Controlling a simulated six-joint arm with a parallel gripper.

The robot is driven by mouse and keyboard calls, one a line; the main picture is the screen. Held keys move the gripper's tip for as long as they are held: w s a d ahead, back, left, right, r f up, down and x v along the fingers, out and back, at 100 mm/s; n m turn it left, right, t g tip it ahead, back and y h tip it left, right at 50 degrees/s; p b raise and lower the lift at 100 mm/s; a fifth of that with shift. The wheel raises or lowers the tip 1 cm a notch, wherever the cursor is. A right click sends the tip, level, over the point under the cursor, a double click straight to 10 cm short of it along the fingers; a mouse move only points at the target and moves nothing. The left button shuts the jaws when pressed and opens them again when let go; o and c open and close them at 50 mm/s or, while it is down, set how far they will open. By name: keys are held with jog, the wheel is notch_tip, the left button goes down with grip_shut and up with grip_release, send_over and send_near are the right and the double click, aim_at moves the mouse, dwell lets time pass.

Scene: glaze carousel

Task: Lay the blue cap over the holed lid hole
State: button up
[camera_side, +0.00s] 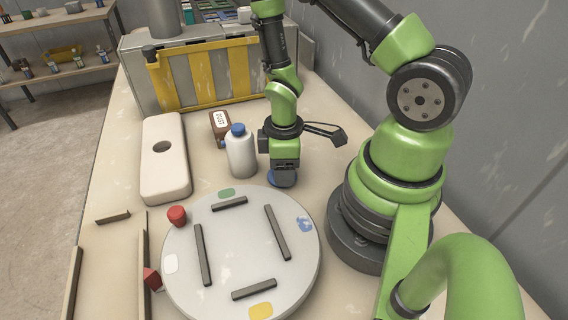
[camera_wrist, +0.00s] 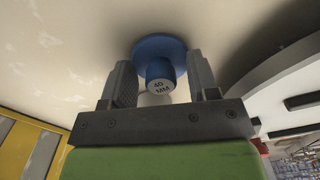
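The blue cap (camera_wrist: 160,48) is a flat disc with a short knob marked "40 MM". In the wrist view the knob stands between the two fingers of my gripper (camera_wrist: 162,82), with a gap on each side, so the gripper is open around it. In the side view the cap (camera_side: 273,179) shows as a blue edge on the table under my gripper (camera_side: 284,174), mostly hidden by it. The holed lid (camera_side: 165,175) is a thick cream slab with one round, uncovered hole, lying at the left of the table.
A white bottle with a blue top (camera_side: 241,155) and a brown "DUST" container (camera_side: 220,124) stand between my gripper and the lid. A round turntable (camera_side: 240,250) with dark bars lies in front. A red piece (camera_side: 177,216) is at its edge. A yellow-framed rack (camera_side: 205,75) stands behind.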

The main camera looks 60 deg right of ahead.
jog(key=a+r+m+t, duration=0.3)
jog(key=r+m, duration=0.1)
jog(key=r, duration=1.7)
jog(key=shift+r, duration=0.35)
jog(key=shift+o, duration=0.3)
jog(key=s+a+r+m+t+y, duration=0.1)
jog(key=s+a+r+m+t, duration=0.3)
jog(key=r, duration=0.4)
jog(key=shift+s+a+r+m+y, duration=0.15)
jog(key=shift+s+m+y, duration=0.25)
jog(key=shift+s+m, duration=0.2)
jog(key=shift+o, duration=0.6)
jog(key=shift+s+a+r, duration=0.15)
